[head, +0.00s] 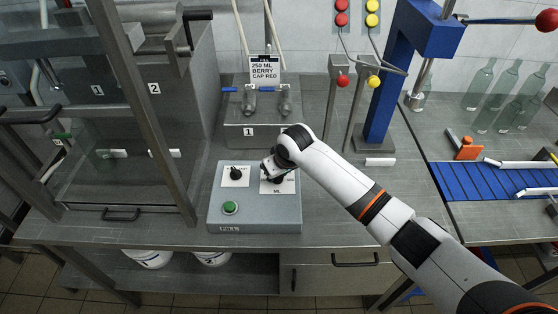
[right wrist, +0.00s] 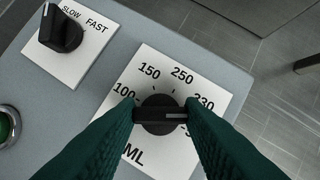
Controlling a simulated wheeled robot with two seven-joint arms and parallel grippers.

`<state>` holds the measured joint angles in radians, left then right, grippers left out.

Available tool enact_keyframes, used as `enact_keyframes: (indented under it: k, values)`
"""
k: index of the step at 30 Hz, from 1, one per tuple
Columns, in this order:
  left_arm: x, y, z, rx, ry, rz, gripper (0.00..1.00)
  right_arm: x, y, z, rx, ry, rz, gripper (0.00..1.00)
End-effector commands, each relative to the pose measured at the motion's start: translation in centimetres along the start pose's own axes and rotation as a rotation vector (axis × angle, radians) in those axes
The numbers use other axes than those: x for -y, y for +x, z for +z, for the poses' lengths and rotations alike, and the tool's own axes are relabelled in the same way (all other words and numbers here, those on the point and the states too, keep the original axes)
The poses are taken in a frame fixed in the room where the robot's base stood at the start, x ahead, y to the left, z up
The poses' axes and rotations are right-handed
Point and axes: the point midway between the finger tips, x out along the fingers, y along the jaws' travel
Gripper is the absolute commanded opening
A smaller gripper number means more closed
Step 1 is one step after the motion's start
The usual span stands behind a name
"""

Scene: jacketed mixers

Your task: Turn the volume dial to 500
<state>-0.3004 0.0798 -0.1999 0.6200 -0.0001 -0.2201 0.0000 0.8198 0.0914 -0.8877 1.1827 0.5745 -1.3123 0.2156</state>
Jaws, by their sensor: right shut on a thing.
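The volume dial (right wrist: 160,122) is a round black knob with a raised bar, on a white plate marked ML. In the right wrist view its white pointer line points right, between the 330 mark and a partly hidden mark starting with 5. My right gripper (right wrist: 161,113) is shut on the dial's bar, one green finger at each end. The fingers hide part of the lower scale. In the head view my right gripper (head: 270,168) covers most of the dial on the grey control box (head: 255,215). My left gripper is not in view.
A SLOW/FAST knob (head: 236,173) and a green button (head: 230,208) sit left of the dial. A card reading 250 ML BERRY CAP RED (head: 265,69) stands behind. Bottles (head: 479,85) and a blue conveyor (head: 480,180) are at right.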

Motion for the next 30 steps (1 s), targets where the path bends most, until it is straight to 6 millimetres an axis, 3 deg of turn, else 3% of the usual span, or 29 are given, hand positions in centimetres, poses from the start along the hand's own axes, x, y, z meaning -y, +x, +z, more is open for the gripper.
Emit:
enact_keyframes:
  k: [1, 9, 18, 30]
  values:
    - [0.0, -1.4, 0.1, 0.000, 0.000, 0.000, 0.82, -0.2, -0.6, 0.2, -0.003, 0.041, -0.013, 0.12]
    - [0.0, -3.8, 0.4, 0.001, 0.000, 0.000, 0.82, -0.3, -0.3, 0.1, -0.003, 0.262, -0.105, 0.12]
    - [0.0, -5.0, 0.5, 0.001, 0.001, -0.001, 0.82, -0.4, -0.1, 0.1, -0.003, 0.435, -0.178, 0.12]
    - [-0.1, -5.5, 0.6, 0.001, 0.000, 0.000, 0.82, -0.3, 0.0, 0.1, 0.000, 0.518, -0.214, 0.12]
